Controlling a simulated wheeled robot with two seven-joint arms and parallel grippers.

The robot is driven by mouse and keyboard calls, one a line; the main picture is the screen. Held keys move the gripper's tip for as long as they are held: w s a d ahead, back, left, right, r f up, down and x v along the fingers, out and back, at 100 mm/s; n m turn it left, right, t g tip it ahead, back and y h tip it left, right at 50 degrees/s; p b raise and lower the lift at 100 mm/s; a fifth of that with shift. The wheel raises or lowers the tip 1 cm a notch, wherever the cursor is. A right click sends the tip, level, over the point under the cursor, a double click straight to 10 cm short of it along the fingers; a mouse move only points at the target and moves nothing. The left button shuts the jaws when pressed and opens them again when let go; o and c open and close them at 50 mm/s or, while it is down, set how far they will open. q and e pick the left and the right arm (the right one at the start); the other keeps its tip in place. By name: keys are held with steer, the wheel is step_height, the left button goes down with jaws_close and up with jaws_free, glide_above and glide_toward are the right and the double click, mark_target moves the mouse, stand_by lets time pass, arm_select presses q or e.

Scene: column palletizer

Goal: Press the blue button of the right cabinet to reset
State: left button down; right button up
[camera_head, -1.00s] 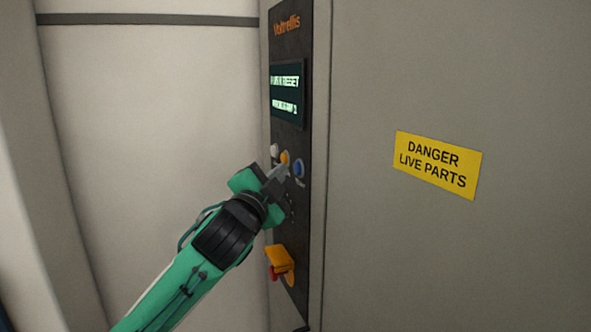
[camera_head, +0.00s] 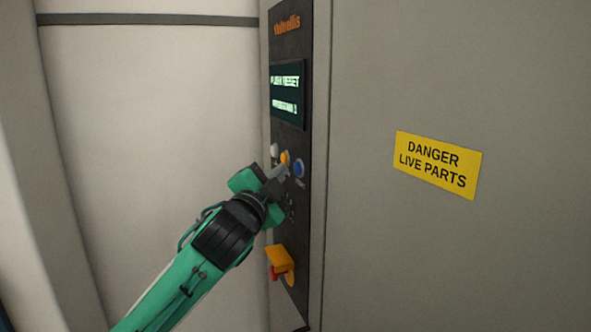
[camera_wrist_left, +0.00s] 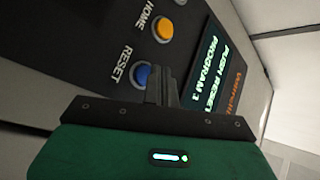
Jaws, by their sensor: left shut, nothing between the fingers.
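The blue button (camera_head: 299,168) sits on the dark control panel of the cabinet, right of an orange button. In the left wrist view the blue button (camera_wrist_left: 142,75) is beside the word RESET. My left gripper (camera_head: 284,170) is shut and empty, its tips just left of the blue button in the head view. In the left wrist view the closed fingers (camera_wrist_left: 160,80) stand beside the blue button and partly overlap its edge. I cannot tell whether they touch it. My right gripper is not in view.
The orange HOME button (camera_wrist_left: 163,31) and a white button (camera_head: 274,151) are close by. The panel screen (camera_head: 287,95) reads PUSH RESET, PROGRAM 1. A yellow and red switch (camera_head: 280,259) is lower down. A yellow danger sign (camera_head: 437,165) is on the grey cabinet face.

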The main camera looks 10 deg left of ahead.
arm_select(q)
steer(key=shift+d, duration=0.1)
steer(key=shift+w+d, duration=0.2)
steer(key=shift+d, duration=0.1)
stand_by(0.3)
steer(key=shift+w+d+p, duration=0.2)
steer(key=shift+d+p, duration=0.05)
steer(key=shift+p, duration=0.1)
stand_by(0.4)
stand_by(0.4)
steer(key=shift+s+a, duration=0.4)
steer(key=shift+a, duration=0.25)
steer(key=shift+s+a+p, duration=0.3)
steer(key=shift+s+a, duration=0.4)
steer(key=shift+a, duration=0.35)
steer(key=shift+s+a+p, duration=0.25)
steer(key=shift+s+a, duration=0.45)
steer(key=shift+a, duration=0.3)
